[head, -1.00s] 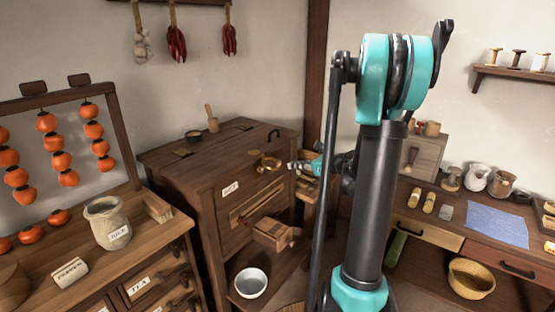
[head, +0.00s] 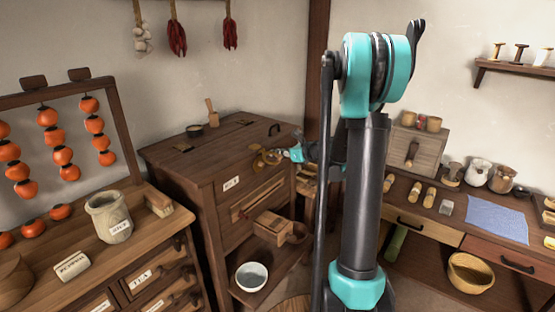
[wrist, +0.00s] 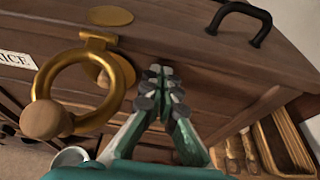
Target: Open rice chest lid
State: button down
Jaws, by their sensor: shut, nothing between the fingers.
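The dark wooden rice chest (head: 205,195) stands in the middle of the head view, and its flat lid (head: 215,150) lies down on it. A black handle (head: 274,129) sits on the lid near its right end; it also shows in the wrist view (wrist: 240,14). A brass ring (wrist: 125,85) with a wooden knob (wrist: 46,119) hangs at the chest's front edge, left of my gripper in the wrist view. My gripper (wrist: 160,88) is shut and empty, in front of the chest's upper edge, below and left of the black handle. In the head view my gripper (head: 283,153) is small and partly hidden.
A counter with a jar (head: 108,215) and hanging orange fruit stands at left. A wooden spout box (head: 272,226) juts from the chest front above a white bowl (head: 251,277). A desk with a blue cloth (head: 497,219) and drawers stands at right.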

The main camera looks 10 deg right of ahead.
jog(key=shift+r, duration=0.35)
